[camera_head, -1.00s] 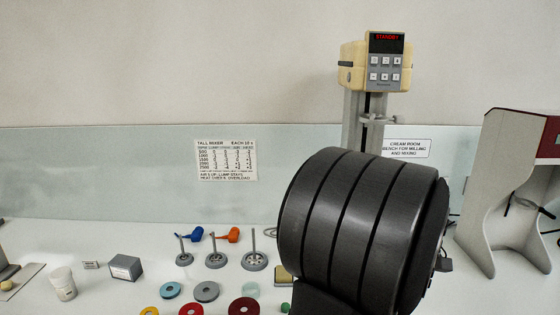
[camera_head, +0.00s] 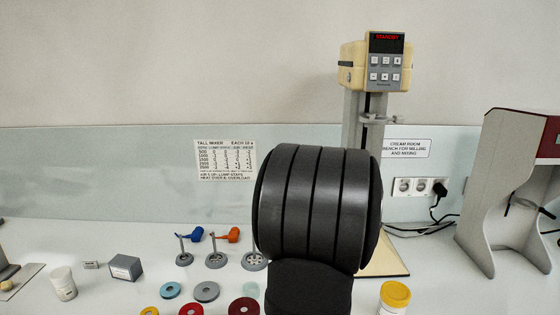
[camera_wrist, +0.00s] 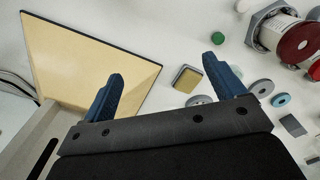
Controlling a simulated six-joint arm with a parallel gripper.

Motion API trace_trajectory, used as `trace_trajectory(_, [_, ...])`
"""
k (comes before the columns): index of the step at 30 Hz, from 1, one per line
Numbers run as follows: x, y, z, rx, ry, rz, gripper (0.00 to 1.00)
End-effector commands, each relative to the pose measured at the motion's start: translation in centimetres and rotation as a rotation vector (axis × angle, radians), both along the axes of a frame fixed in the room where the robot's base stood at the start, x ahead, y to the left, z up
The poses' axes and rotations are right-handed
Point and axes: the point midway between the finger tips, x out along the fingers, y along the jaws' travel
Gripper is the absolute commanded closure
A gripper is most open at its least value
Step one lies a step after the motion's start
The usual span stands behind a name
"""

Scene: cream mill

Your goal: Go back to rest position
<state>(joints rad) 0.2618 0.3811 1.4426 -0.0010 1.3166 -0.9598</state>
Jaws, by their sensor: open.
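My gripper (camera_wrist: 163,67) shows in the wrist view with its two blue fingers spread wide apart and nothing between them. It points down over the white bench, between the cream base plate (camera_wrist: 85,55) and a small yellow-topped block (camera_wrist: 187,78). In the head view my dark arm link fills the lower middle and the gripper itself is hidden. The tall mixer (camera_head: 376,65) stands behind the arm with its red display reading STANDBY. Its lower column is covered by my arm.
A yellow-lidded jar (camera_head: 394,296) stands right of my arm. Stirrer discs on rods (camera_head: 215,258), coloured rings (camera_head: 206,291), a grey box (camera_head: 126,267) and a white cup (camera_head: 63,283) are to the left. A grey stand (camera_head: 510,190) is at the right. A cable hangs from the wall sockets (camera_head: 420,187).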

Motion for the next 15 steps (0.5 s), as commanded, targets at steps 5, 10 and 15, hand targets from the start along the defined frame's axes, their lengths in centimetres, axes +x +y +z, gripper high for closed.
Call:
trace_trajectory(5, [1.4, 3.5, 0.0, 0.000, 0.000, 0.065, 0.12])
trace_trajectory(10, [2.5, 6.7, 0.0, 0.000, 0.002, 0.122, 0.12])
trace_trajectory(15, [3.3, 10.0, 0.0, 0.001, 0.001, 0.178, 0.12])
